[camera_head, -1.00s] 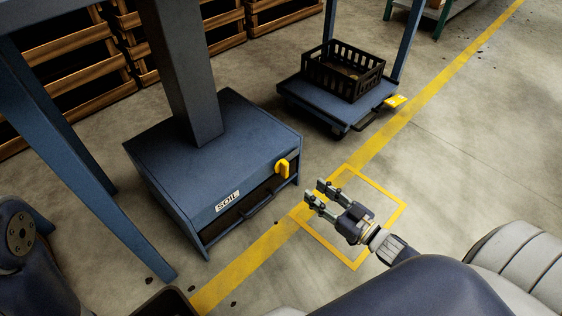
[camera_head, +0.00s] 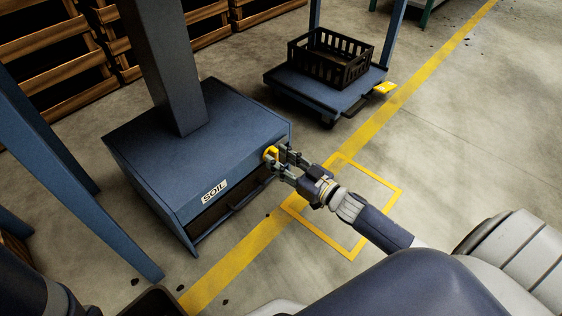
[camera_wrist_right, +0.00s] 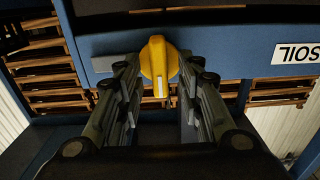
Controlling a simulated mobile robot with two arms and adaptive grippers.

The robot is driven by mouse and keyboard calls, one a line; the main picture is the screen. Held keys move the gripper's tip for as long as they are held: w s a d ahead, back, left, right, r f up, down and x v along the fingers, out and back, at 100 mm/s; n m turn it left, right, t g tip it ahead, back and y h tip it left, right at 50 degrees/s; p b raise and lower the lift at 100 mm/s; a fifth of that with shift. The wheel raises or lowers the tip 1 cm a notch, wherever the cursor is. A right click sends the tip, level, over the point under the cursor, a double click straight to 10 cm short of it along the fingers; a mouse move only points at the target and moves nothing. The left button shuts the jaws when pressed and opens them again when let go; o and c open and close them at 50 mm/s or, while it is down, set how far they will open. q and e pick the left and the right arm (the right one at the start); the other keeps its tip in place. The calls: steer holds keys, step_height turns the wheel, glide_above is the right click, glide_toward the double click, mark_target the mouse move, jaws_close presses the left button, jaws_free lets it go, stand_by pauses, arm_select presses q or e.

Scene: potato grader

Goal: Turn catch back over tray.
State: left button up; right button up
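The yellow catch (camera_head: 270,153) is on the front of the blue box marked SOIL, near its right end. In the right wrist view the catch (camera_wrist_right: 159,62) stands upright with a pale mark at its lower end. My right gripper (camera_head: 283,160) is at the catch, its two fingers open on either side of it; in the wrist view narrow gaps show between the fingers and the catch. The tray (camera_head: 205,219) is a dark front with a bar handle, pushed into the box below the catch. My left gripper is out of view.
The SOIL box (camera_head: 165,150) carries a thick blue post. A blue platform (camera_head: 295,88) with a black crate (camera_head: 318,68) and a yellow tab stands beyond it. Wooden crates line the back. The floor at right is clear, with yellow lines (camera_head: 385,205).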

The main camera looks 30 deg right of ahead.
jaws_close()
